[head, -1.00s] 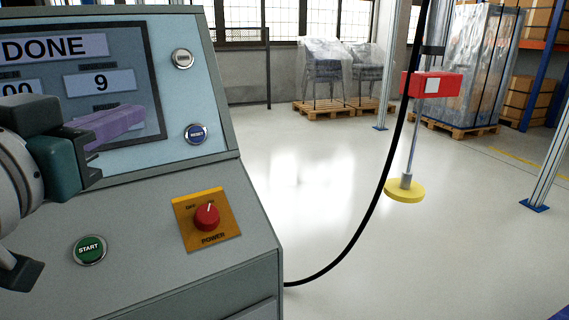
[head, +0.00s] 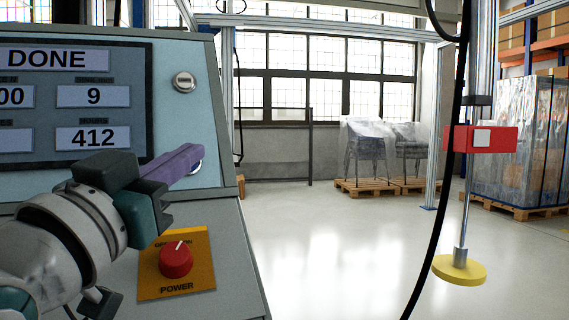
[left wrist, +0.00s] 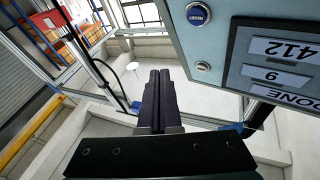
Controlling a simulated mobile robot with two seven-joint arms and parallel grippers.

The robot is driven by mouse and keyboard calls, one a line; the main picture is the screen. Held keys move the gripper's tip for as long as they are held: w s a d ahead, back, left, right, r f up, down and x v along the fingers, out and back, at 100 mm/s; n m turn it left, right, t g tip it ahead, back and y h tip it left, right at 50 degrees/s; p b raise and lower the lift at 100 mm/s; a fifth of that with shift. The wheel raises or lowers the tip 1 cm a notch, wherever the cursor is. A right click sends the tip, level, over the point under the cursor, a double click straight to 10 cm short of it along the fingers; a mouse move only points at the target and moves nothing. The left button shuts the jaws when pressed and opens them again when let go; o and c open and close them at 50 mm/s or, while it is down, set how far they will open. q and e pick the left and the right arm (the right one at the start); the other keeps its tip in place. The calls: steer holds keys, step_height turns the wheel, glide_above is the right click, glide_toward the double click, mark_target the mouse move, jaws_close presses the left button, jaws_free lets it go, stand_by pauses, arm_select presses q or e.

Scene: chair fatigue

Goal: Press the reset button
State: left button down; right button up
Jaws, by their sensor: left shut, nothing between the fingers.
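The reset button is blue with a silver ring. It shows in the left wrist view (left wrist: 197,14) on the pale blue panel, above and right of my fingertips. In the head view my left gripper (head: 196,152) covers most of it; a bit of its ring shows beside the fingertips. The gripper's purple fingers are shut with nothing between them and point at the button's place on the panel (head: 206,105). In the left wrist view the fingertips (left wrist: 160,73) appear apart from the button. My right gripper is not in view.
The screen (head: 95,62) reads DONE, 9 and 412. A silver button (head: 184,82) sits above the reset button. A red power knob (head: 176,259) on an orange plate lies below my gripper. A black cable (head: 440,200) hangs at right.

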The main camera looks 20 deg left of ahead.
arm_select(q)
steer(key=w+a+b, duration=0.1)
steer(key=w+a+f+b, duration=0.1)
steer(key=w+a, duration=0.1)
steer(key=w+a+b, duration=0.1)
steer(key=w, duration=0.1)
steer(key=shift+a+f, duration=0.35)
steer(key=shift+f, duration=0.05)
steer(key=shift+w+a+f+b, duration=0.15)
steer(key=shift+w+a+b, duration=0.2)
steer(key=shift+w+a, duration=0.25)
stand_by(1.4)
steer(key=shift+w+a, duration=0.2)
steer(key=shift+w, duration=0.05)
steer(key=shift+f, duration=0.2)
